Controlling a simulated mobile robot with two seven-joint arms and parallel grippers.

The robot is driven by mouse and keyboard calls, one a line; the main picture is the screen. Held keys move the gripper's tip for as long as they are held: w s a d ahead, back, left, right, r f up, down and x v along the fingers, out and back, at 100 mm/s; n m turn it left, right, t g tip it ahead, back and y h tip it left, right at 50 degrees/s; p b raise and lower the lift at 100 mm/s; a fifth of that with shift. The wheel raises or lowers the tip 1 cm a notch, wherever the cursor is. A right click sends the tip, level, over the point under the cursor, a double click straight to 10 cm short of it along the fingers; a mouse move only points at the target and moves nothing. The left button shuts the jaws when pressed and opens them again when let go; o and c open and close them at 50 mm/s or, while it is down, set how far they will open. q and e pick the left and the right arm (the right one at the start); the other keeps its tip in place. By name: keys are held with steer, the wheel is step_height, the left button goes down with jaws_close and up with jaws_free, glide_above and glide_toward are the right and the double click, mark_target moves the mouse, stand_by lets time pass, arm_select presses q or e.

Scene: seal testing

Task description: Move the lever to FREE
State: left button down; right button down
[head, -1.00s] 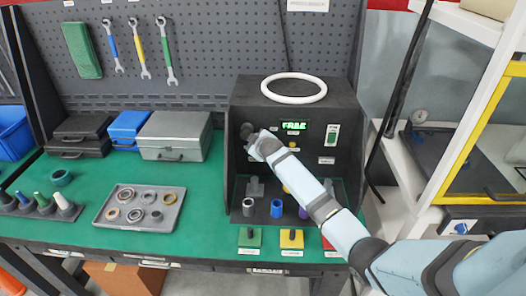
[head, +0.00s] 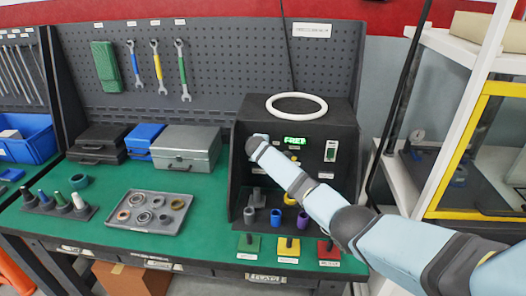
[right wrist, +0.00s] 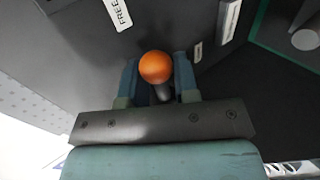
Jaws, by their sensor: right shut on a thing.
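The lever has an orange ball knob (right wrist: 156,67) on a dark stem, seen in the right wrist view. My right gripper (right wrist: 158,80) is shut on it, one finger on each side of the knob. A white FREE label (right wrist: 118,13) is on the dark panel just above and left of the knob. In the head view my right gripper (head: 257,143) is at the upper left of the dark test box's (head: 322,111) front, and hides the lever there. A green lit display (head: 294,141) sits right of it; its text is blurred. My left gripper is not in view.
A white ring (head: 297,94) lies on the box. Several small cylinders stand in the box's lower part, with green, yellow and red pads in front. A grey parts tray (head: 180,221) and a grey case (head: 186,148) stand left on the green bench. A shelf (head: 468,50) is at right.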

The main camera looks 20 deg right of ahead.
steer(key=shift+r, duration=0.1)
stand_by(0.4)
steer(key=c, duration=1.1)
jaws_free()
steer(key=shift+c, duration=0.2)
steer(key=v, duration=1.3)
steer(key=shift+s+a+r, duration=0.2)
steer(key=shift+s, duration=0.05)
